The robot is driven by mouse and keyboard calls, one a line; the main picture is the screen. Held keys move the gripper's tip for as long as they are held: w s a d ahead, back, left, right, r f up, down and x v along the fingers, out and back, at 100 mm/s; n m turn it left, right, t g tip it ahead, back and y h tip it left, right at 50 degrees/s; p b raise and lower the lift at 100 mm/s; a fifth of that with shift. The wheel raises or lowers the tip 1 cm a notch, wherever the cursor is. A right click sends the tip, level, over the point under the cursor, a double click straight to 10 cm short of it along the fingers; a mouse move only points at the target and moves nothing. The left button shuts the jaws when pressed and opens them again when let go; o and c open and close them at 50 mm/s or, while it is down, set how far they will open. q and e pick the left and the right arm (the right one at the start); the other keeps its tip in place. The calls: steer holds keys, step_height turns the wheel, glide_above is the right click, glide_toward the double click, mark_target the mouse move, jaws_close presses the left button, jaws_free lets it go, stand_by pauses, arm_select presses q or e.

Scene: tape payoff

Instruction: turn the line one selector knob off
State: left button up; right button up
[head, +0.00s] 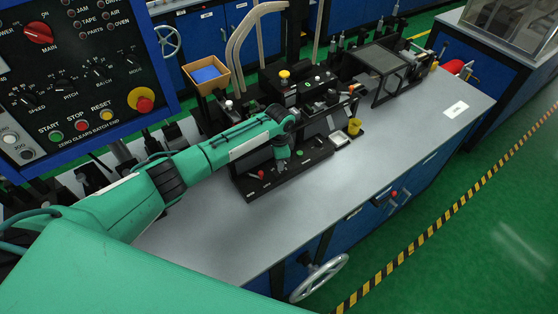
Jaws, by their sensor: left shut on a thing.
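My left arm reaches in from the left over the grey bench. My left gripper (282,166) points down at a low black control panel (250,189) on the bench and is shut on a small knob there. The fingers hide nearly all of this knob, so I cannot tell which way it points. It sits where a selector knob on the panel would be; its label is too small to read. A red control (261,174) is to its left and a green button (300,154) to its right. My right gripper is not in view.
A large control panel (75,75) with knobs and a red emergency button (144,104) stands at upper left. The bench front (390,140) is clear. A handwheel (319,278) projects below its edge.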

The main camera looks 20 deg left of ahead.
arm_select(q)
steer(key=m, duration=0.4)
steer(key=shift+w+r+m+b, duration=0.1)
steer(key=shift+r+m+b, duration=0.05)
steer(key=shift+m+b, duration=0.15)
stand_by(0.4)
steer(key=o, duration=1)
steer(key=shift+c, duration=0.2)
step_height(320, 180, up, 14)
steer(key=b, duration=0.4)
